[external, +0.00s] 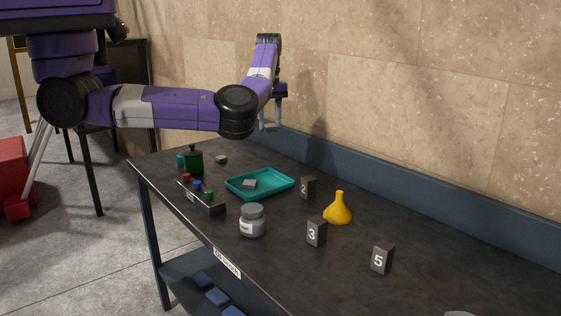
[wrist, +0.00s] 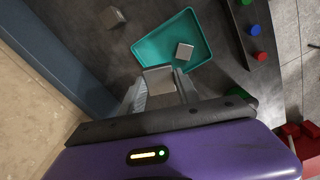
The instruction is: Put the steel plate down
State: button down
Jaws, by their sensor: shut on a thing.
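My gripper (wrist: 161,88) is shut on a flat grey steel plate (wrist: 158,79), which shows between its two fingers in the wrist view. In the external view my gripper (external: 270,124) is raised above the far side of the dark table, near the wall, and the plate cannot be made out there. A teal tray (external: 287,187) lies on the table. In the wrist view the tray (wrist: 147,51) is just beyond the fingertips. A small grey block (external: 249,184) lies in it, and this block also shows in the wrist view (wrist: 184,51).
A small grey piece (external: 221,159) lies beside a green pot (external: 194,163). A blue upstand (external: 420,198) edges the wall side.

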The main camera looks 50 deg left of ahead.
aim_at(270, 185)
jog(key=shift+s+d+f, duration=0.1)
jog(key=shift+f, duration=0.15)
notch_tip(270, 185, down, 20)
jog(key=shift+r, duration=0.25)
jog(key=shift+f, duration=0.15)
jog(key=c, duration=0.9)
grip_release()
notch_tip(270, 185, up, 12)
jog(key=shift+r+b, duration=0.15)
jog(key=shift+b, duration=0.15)
